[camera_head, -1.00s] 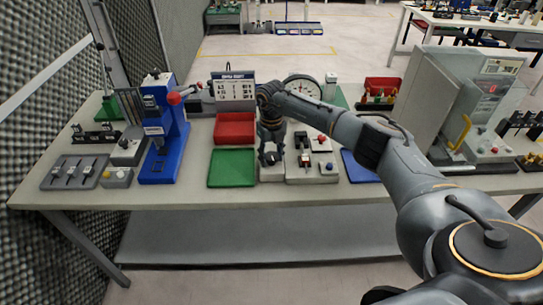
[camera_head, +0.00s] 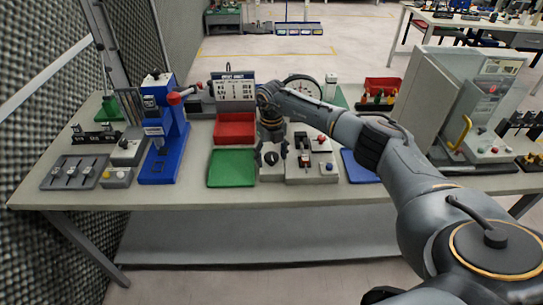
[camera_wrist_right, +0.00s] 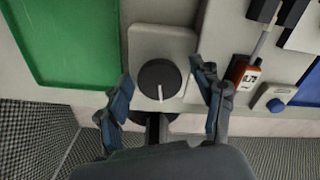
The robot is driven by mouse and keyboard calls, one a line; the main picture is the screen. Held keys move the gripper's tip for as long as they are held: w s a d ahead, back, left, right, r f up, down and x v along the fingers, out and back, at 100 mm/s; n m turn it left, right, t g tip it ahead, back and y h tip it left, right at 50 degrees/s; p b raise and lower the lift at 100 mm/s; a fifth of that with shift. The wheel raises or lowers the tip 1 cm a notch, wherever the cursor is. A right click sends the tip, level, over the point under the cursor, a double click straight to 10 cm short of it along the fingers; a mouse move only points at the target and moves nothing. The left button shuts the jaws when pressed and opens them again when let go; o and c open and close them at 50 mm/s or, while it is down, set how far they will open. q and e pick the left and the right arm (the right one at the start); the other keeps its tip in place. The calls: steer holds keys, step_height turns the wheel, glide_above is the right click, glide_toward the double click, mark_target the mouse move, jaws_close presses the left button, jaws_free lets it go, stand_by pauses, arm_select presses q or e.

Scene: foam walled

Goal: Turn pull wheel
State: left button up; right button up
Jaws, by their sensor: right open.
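A dark round knob (camera_wrist_right: 159,80) with a white pointer line sits on a light grey box (camera_wrist_right: 160,42). In the head view, the knob (camera_head: 271,158) is near the table's front edge, right of the green tray. The white line points toward the bottom of the wrist view. My right gripper (camera_wrist_right: 161,77) is open, with one finger on each side of the knob and visible gaps between. In the head view, my right gripper (camera_head: 271,152) is over the box. I cannot tell how high the fingertips are above it. My left gripper is not in view.
The green tray (camera_head: 232,168) lies left of the box, with a red bin (camera_head: 235,129) behind it. A switch panel (camera_head: 312,165) stands close on the right. A blue press (camera_head: 163,140) stands further left. A big grey machine (camera_head: 450,105) stands right.

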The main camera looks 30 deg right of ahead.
mark_target(271, 156)
step_height(271, 156, up, 12)
stand_by(0.6)
